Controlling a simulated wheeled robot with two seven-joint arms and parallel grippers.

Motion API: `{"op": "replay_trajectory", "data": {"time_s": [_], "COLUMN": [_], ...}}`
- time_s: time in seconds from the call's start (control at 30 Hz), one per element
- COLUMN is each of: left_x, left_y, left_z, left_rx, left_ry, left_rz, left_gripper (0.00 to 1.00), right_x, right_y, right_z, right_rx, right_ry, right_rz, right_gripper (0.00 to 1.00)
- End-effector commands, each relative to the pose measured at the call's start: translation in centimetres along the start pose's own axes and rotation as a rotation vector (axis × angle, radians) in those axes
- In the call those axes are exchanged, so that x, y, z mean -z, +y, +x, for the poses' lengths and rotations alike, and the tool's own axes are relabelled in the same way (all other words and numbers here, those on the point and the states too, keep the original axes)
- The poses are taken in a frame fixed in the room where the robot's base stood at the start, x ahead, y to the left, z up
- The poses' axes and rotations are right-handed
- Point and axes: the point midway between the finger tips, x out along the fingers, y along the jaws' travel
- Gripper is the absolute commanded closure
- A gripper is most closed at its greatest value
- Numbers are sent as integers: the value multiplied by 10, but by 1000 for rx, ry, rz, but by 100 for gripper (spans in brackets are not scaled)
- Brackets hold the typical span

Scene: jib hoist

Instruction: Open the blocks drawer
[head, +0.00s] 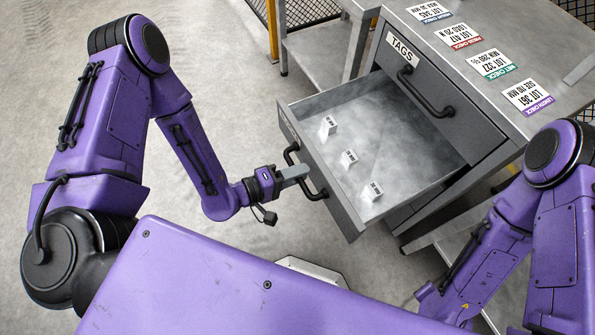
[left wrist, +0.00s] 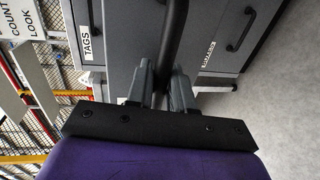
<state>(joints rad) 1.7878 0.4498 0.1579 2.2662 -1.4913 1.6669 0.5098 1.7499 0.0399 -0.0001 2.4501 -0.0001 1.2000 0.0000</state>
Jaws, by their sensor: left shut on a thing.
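A grey drawer (head: 345,205) stands pulled well out of the metal cabinet (head: 490,130), below the closed drawer labelled TAGS (head: 403,48). Three small white labelled blocks (head: 348,158) sit spread on its floor. A dark bar handle (head: 314,194) is on its front; the front's own label is not readable from here. My left gripper (head: 303,172) is at this handle, shut on it. In the left wrist view the two grey fingers (left wrist: 160,88) stand on either side of the dark handle bar (left wrist: 172,45). My right gripper is not in view.
Several lot cards (head: 493,64) lie on the cabinet top. The TAGS drawer has its own dark handle (head: 425,93). A grey metal table (head: 320,45) and mesh fencing (head: 300,10) stand behind. The floor (head: 235,110) left of the open drawer is clear.

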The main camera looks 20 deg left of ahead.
Motion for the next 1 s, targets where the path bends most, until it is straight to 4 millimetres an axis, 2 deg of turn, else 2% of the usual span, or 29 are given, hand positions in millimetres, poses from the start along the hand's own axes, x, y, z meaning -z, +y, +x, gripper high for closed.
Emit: {"op": "replay_trajectory", "data": {"time_s": [0.03, 0.07, 0.4, 0.47, 0.7, 0.8, 1.0], "left_x": [0, 0, 1, 1, 1, 1, 0], "left_y": [0, 0, 0, 0, 0, 0, 0], "left_z": [0, 0, -6, -14, -71, -90, -106], "left_rx": [0, 0, 1, 2, 2, 1, 0], "left_ry": [0, 0, 2, 5, 6, 5, 1], "left_rz": [1, 0, 0, -1, -2, -2, 1], "left_gripper": [69, 62, 62, 62, 62, 62, 62], "right_x": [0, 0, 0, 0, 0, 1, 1], "right_y": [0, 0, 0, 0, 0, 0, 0], "right_z": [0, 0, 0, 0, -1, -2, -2], "right_rx": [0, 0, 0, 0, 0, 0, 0], "right_ry": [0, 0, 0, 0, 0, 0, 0], "right_rz": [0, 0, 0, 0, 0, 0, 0], "right_gripper": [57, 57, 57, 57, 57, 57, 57]}}
